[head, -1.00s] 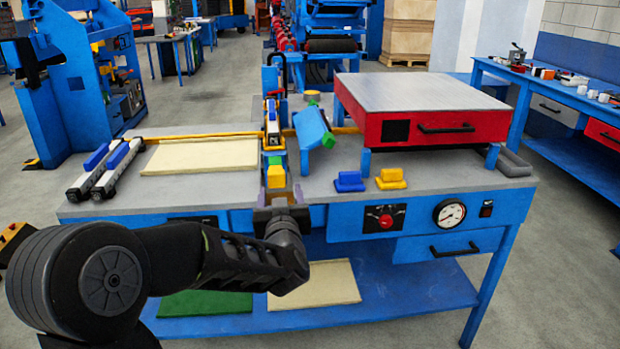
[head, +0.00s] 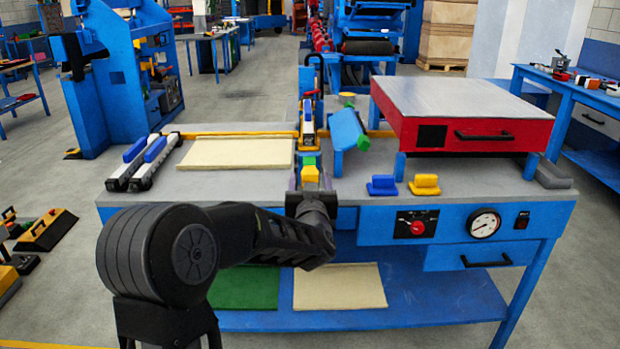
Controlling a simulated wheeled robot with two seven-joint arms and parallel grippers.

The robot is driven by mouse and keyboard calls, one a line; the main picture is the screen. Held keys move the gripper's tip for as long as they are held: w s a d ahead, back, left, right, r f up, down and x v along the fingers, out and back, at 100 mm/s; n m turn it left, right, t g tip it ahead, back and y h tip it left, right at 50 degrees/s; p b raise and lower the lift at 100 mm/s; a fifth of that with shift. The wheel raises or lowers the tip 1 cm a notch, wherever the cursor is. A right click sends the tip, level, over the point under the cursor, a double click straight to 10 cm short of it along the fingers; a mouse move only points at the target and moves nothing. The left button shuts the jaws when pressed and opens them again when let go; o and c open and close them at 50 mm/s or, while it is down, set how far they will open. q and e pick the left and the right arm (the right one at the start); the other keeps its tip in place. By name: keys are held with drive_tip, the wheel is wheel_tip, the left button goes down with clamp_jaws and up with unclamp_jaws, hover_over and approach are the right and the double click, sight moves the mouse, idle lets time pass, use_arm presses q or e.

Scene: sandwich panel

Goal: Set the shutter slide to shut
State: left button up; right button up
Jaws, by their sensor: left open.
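My left gripper (head: 311,184) is at the front edge of the workbench, pointing away from me, with its jaws open. A small yellow block with a green part behind it (head: 310,172) shows between or just beyond the fingertips. I cannot tell whether they touch it. Behind it stands a narrow upright unit with white and yellow parts (head: 308,128). A blue tilted plate with a green end (head: 347,130) is just right of that unit. No part is clearly marked as the shutter slide, so I cannot tell its position. My right gripper is not in view.
The grey workbench (head: 240,188) carries a cream panel (head: 235,153), two white-and-blue bars (head: 141,162), a blue block (head: 382,186), a yellow block (head: 425,185) and a red box (head: 470,132) on legs. A red knob (head: 417,228) and a gauge (head: 485,224) are on its front.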

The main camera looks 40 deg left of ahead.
use_arm(q)
drive_tip(key=shift+x, duration=0.95)
drive_tip(key=shift+c, duration=0.4)
clamp_jaws()
